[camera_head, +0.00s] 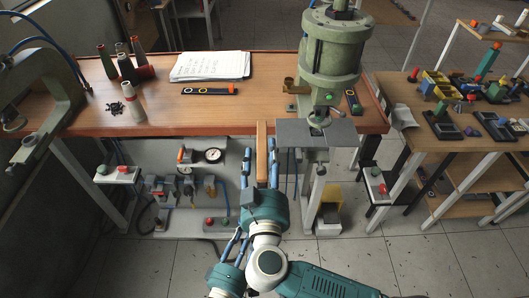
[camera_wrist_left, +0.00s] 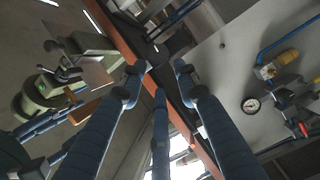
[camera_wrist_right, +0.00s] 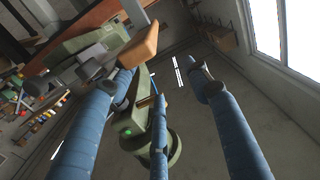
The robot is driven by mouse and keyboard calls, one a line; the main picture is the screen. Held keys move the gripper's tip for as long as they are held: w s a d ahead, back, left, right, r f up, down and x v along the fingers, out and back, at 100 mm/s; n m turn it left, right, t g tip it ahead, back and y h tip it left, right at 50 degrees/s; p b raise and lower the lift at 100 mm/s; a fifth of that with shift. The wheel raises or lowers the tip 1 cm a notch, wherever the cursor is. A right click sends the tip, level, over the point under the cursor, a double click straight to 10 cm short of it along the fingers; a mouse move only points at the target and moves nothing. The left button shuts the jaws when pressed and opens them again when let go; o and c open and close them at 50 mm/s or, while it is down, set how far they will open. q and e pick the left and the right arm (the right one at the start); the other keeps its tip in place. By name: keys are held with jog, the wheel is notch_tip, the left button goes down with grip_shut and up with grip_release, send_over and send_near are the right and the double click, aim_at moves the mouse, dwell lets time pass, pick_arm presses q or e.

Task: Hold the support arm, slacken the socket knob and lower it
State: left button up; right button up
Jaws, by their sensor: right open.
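A green press (camera_head: 335,55) stands on the bench, with a grey plate (camera_head: 325,133) at the bench's front edge. A metal post (camera_head: 313,190) and a small dark knob-like part (camera_head: 321,170) are under the plate. I cannot tell which part is the support arm. My right gripper (camera_head: 260,172) is open below the bench edge, its fingers around or beside a wooden bar (camera_head: 262,150); contact is unclear. The bar also shows near a finger in the right wrist view (camera_wrist_right: 139,46). My left gripper (camera_wrist_left: 160,75) is open and empty, pointing up toward the bench's underside.
A panel with a gauge (camera_head: 213,155) and valves is under the bench. Cylinders (camera_head: 126,65), a notepad (camera_head: 211,66) and small parts lie on the bench top. A C-shaped green frame (camera_head: 45,105) is at left. A side table (camera_head: 455,135) with blocks stands at right.

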aim_at(264, 153)
notch_tip(264, 153, down, 7)
jog(key=shift+r, duration=0.2)
jog(key=w, duration=0.7)
jog(key=shift+w, duration=0.25)
jog(key=c, duration=1.1)
